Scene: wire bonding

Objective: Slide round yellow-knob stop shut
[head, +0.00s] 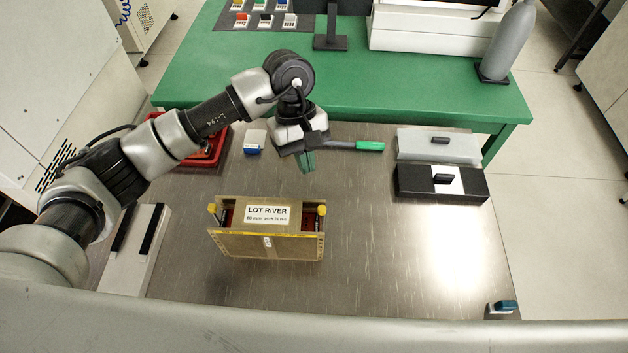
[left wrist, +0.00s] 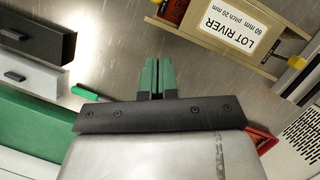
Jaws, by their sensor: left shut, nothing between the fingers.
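A tan magazine box (head: 230,244) labelled LOT RIVER stands on the metal table, with a round yellow knob at its left end (head: 212,208) and another at its right end (head: 321,210). In the left wrist view the box (left wrist: 222,47) is at the upper right, with one yellow knob (left wrist: 297,62) showing at its right end. My left gripper (head: 307,164) has green fingers, closed together and empty, above the table behind the box's right part, apart from both knobs. The fingers (left wrist: 158,74) also show in the left wrist view. My right gripper is in neither view.
A green-tipped dark tool (head: 369,146) lies beside my gripper. A grey box (head: 412,145) and a black box (head: 411,183) stand right. A red tray (head: 219,150) and a white-and-blue block (head: 254,142) are at the back left.

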